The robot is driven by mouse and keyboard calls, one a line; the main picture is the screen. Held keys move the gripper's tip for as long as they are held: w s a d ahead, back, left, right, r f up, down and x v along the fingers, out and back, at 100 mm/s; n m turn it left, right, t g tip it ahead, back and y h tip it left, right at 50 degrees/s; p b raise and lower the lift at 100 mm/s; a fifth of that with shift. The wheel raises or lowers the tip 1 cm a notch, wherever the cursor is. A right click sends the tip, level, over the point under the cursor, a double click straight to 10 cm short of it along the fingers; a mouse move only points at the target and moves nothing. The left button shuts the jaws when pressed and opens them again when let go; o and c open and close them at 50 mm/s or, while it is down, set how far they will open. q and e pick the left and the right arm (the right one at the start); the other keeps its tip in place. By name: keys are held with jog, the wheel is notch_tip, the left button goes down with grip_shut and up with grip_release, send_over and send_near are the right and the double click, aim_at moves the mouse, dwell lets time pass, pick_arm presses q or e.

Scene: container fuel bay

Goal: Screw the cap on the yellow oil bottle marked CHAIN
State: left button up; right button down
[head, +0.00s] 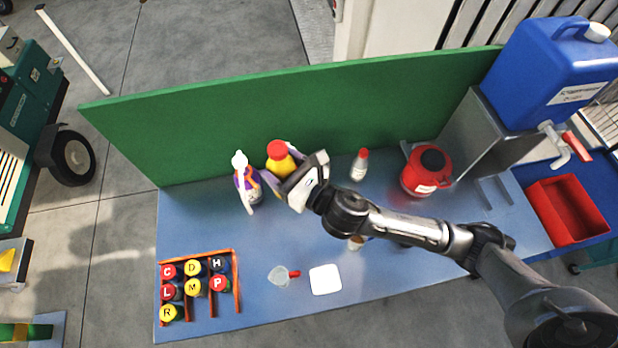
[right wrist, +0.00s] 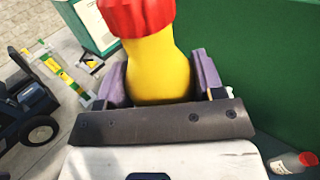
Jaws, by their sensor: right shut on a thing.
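A yellow bottle (head: 283,167) stands near the green back panel in the head view, and its label is not readable. A red cap (head: 277,149) sits on its top; I cannot tell how tight it is. My right gripper (head: 282,172) is shut on the yellow bottle, one finger on each side of the body below the cap. In the right wrist view the bottle (right wrist: 158,70) is between the purple finger pads, with the red cap (right wrist: 138,14) cut off by the top edge. My left gripper is not in view.
A white-and-purple spray bottle (head: 246,184) stands close left of the gripper. A small red-capped bottle (head: 359,165) and a red can (head: 426,172) stand to the right. A rack of lettered caps (head: 237,290), a funnel (head: 281,277) and a white pad (head: 325,279) lie in front.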

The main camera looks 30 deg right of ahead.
jog(key=d+r+m+t+h, duration=0.1)
jog(key=d+r+m+h, duration=0.4)
jog(key=d, duration=0.4)
jog(key=r+h, duration=0.1)
jog(key=h, duration=0.1)
jog(key=shift+s+d+r+t+h, duration=0.15)
jog(key=shift+s+d+t+h, duration=0.15)
jog(key=shift+s+d, duration=0.1)
